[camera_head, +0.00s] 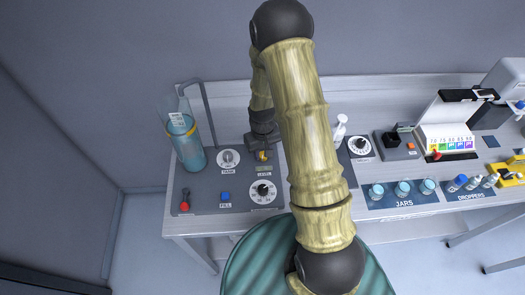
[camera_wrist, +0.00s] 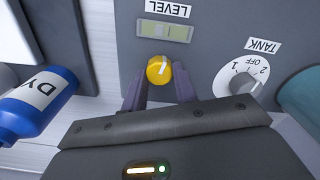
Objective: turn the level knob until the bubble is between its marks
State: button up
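The yellow level knob (camera_wrist: 159,70) with a pale pointer line sits on the grey panel, below the LEVEL label in the wrist view. It also shows small under my gripper (camera_head: 263,142) in the head view. My gripper's two dark fingers (camera_wrist: 159,88) stand apart on either side of the knob, with slim gaps visible, so it looks open. The level vial (camera_wrist: 165,32) is a pale green window beside the knob; it also shows in the head view (camera_head: 264,168). The bubble's place against the marks is too faint to tell.
The TANK dial (camera_wrist: 238,84) is close to the right of the knob in the wrist view. A blue DY-labelled bottle (camera_wrist: 38,103) is at the left. In the head view, a tall blue-filled cylinder (camera_head: 190,150), a red-tipped lever (camera_head: 184,206) and a blue FILL button (camera_head: 225,196) are left.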

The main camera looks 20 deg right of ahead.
aim_at(262, 154)
jog(key=shift+f+m+b, duration=0.1)
jog(key=shift+m+b, duration=0.25)
jog(key=shift+m, duration=0.95)
jog(key=o, duration=1)
jog(key=shift+c, duration=0.2)
jog(key=shift+r, duration=0.2)
notch_tip(262, 154, up, 17)
jog(key=b, duration=0.3)
jog(key=shift+r, duration=0.15)
